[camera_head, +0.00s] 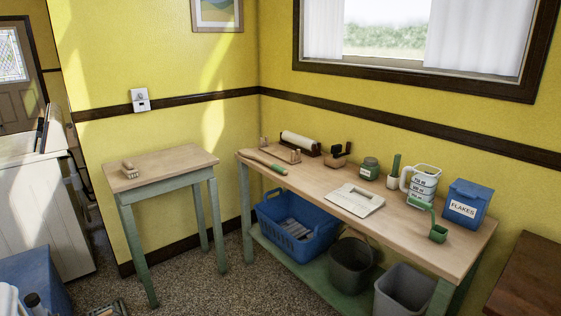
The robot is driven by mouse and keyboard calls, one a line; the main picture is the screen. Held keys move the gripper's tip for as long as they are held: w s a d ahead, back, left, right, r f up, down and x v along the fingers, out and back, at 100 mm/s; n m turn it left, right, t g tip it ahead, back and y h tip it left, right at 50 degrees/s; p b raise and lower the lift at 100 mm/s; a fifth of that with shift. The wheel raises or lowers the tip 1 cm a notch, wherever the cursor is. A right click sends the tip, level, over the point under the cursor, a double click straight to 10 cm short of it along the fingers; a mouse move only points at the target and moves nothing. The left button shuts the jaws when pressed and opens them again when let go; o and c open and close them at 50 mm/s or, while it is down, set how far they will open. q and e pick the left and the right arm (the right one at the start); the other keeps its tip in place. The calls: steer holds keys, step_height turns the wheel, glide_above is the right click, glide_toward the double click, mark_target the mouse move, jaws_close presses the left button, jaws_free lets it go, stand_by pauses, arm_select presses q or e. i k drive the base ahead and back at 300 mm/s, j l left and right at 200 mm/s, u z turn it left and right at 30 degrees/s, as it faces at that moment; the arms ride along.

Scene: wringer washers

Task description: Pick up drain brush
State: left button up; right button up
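I cannot tell for certain which item is the drain brush. A long slim wooden stick with a green end (265,161) lies flat near the left end of the long workbench (318,184). A green upright brush-like piece (396,164) stands in a small white cup (391,181) towards the back of the same bench. A small wooden block-like brush (128,170) lies on the separate small table (172,162). Neither of my grippers shows in this view.
On the bench are a roller (300,142), a green jar (369,169), a white board (354,200), a measuring jug (423,181), a green scoop (438,233) and a blue FLAKES box (468,204). Below are a blue basket (285,239) and buckets. Floor between the tables is clear.

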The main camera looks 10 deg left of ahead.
mark_target(128, 168)
steer(key=i+u, duration=0.3)
steer(key=u, duration=0.15)
steer(key=i+l+u, duration=0.15)
steer(key=i+u, duration=0.25)
steer(key=i+l+u, duration=0.15)
steer(key=u, duration=0.3)
steer(key=i+l+u, duration=0.2)
steer(key=l+u, duration=0.2)
steer(key=j, duration=0.1)
